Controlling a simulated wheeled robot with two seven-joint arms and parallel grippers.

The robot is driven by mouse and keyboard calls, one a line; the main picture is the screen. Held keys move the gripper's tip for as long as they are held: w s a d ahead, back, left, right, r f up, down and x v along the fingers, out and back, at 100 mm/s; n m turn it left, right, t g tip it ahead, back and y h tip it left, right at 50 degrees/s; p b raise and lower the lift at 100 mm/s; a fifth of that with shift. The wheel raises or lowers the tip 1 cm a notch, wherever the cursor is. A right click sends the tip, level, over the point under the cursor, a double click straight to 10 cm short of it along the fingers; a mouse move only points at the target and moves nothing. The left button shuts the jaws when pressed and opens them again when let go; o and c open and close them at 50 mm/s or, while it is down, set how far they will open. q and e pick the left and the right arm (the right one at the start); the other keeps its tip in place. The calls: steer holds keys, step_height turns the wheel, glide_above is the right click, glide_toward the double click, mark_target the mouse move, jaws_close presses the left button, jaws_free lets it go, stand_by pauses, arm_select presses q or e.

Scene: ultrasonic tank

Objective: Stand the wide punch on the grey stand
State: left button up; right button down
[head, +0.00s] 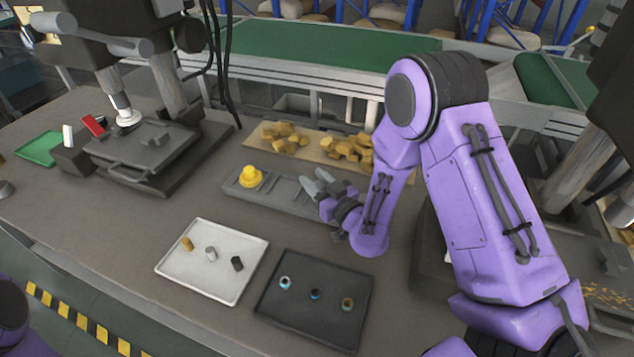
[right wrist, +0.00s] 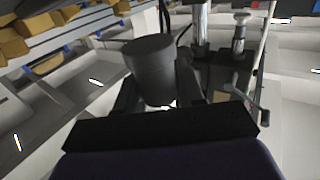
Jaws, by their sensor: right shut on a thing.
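My right gripper (head: 318,188) is over the right part of a long low grey block (head: 282,192), which looks like the grey stand. The right wrist view shows a wide dark grey cylinder (right wrist: 152,68) between the gripper's fingers, probably the wide punch. The gripper is shut on it, and it stands out beyond the fingers. In the head view I cannot make the cylinder out clearly, nor tell whether it touches the block. A yellow knob-shaped piece (head: 251,177) sits on the block's left end. My left gripper is not in view.
A white tray (head: 186,277) with three small pieces and a dark tray (head: 300,327) with three ringed pieces lie in front. Brownish-yellow chunks (head: 345,150) lie behind the block. A black press (head: 150,150) stands left. The tabletop at front left is clear.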

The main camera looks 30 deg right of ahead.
steer(key=shift+w+f, duration=0.4)
steer(key=shift+f, duration=0.25)
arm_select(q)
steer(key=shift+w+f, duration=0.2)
arm_select(e)
steer(key=shift+s, duration=0.15)
